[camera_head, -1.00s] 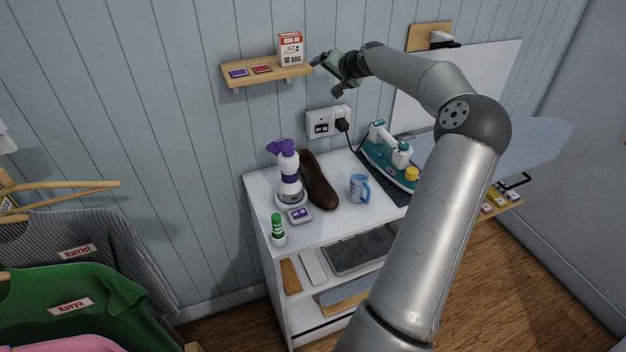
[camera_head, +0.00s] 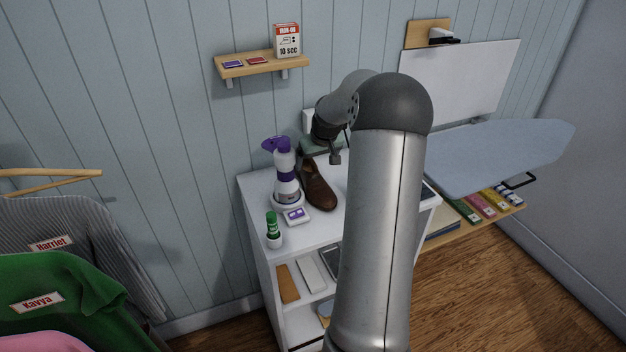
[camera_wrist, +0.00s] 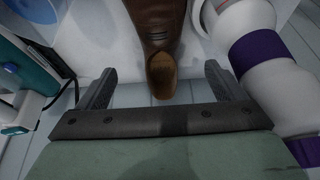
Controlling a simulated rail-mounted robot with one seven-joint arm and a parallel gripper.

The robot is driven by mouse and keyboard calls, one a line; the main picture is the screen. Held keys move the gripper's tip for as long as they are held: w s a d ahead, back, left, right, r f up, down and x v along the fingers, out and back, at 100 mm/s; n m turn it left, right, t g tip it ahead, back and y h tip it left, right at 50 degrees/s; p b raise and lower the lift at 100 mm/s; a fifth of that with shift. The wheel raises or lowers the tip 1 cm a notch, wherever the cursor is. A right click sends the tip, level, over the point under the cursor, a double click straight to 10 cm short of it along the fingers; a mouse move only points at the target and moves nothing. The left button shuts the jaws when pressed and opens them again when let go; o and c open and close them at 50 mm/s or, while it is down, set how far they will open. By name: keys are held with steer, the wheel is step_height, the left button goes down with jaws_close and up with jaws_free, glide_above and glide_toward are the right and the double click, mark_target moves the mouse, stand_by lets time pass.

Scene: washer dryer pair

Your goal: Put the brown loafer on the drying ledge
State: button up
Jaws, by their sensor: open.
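The brown loafer (camera_head: 318,184) lies on the white cabinet top (camera_head: 308,232), right of a purple-and-white bottle. In the wrist view the loafer (camera_wrist: 157,22) points away from me, with its open heel end between my fingertips. My gripper (camera_wrist: 160,70) is open, one finger on each side of the heel, with gaps to both. I cannot tell whether the fingertips are down at the shoe's height. In the head view my gripper (camera_head: 335,157) is partly hidden, just behind and right of the loafer. A wooden wall ledge (camera_head: 262,68) is above; I cannot tell if it is the drying ledge.
The purple-and-white bottle (camera_head: 285,175) stands close beside the loafer; it also shows in the wrist view (camera_wrist: 262,60). A green-capped stick (camera_head: 273,230) stands in front. The iron (camera_wrist: 25,85) and blue mug (camera_wrist: 35,10) are on the other side. The wall ledge holds cards and a box (camera_head: 287,41).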

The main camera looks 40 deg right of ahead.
mark_target(312, 175)
steer(key=p+x, duration=0.1)
steer(key=x, duration=0.9)
steer(key=shift+w+p, duration=0.1)
steer(key=shift+p, duration=0.25)
steer(key=shift+r, duration=0.1)
steer(key=c, duration=1.3)
